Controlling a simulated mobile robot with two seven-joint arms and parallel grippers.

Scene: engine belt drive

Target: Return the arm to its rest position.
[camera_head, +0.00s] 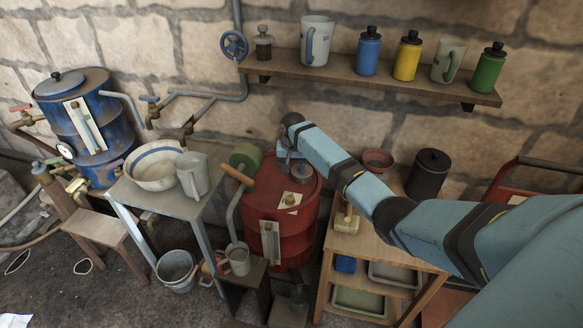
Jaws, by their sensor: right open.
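My right arm comes in from the right edge and reaches across the picture to the red drum (293,234). My right gripper (286,168) is small and dark at the arm's far end, over the drum's top and pointing down. It is open, and I see nothing held in it. A wooden handle (237,174) is just left of the gripper, beside a green roller (245,158). I cannot tell whether the gripper touches the drum. My left gripper is not in view.
A wall shelf (370,82) with mugs and coloured bottles runs behind the arm. A wooden bench (362,250) with trays stands under the arm. A table with a basin (154,165) and a jug (193,174) is at left, near a blue drum (72,135).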

